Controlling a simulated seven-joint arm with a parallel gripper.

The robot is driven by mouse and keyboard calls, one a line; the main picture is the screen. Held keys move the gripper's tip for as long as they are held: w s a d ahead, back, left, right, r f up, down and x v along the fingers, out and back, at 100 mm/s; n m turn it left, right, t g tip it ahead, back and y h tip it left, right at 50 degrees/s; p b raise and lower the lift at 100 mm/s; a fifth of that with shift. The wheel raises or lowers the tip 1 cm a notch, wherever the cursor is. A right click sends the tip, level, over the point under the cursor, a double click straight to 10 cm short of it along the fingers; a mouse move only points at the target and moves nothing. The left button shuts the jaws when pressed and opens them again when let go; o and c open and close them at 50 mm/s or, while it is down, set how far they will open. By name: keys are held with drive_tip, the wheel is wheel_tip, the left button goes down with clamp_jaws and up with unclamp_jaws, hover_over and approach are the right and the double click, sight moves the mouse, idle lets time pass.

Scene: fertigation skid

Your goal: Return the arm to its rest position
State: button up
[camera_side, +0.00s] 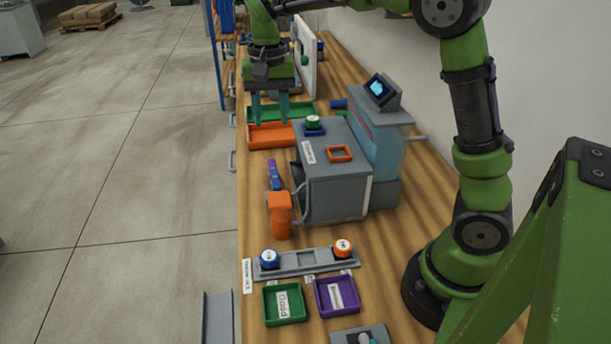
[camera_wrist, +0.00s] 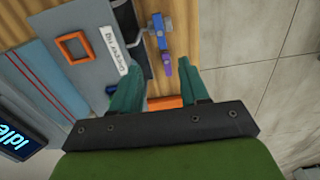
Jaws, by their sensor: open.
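My gripper (camera_side: 270,110) is open, its two teal fingers pointing down above the orange tray (camera_side: 270,136) at the far part of the bench. Nothing shows between the fingers. In the wrist view my gripper (camera_wrist: 161,88) has its fingers spread apart, with bare wood and part of the orange tray (camera_wrist: 166,101) behind them. My green arm reaches over the bench from its base at the right. I cannot tell the exact height of the fingertips above the tray.
A grey machine (camera_side: 336,172) with an orange square frame (camera_side: 340,153) and a screen unit (camera_side: 382,90) stands mid-bench. An orange post (camera_side: 280,212) stands at its left. Nearer are a can rack (camera_side: 305,260), a green tray (camera_side: 284,303) and a purple tray (camera_side: 337,297). A white panel (camera_side: 305,60) stands behind.

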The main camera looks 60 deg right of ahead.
drive_tip(key=shift+r, duration=0.95)
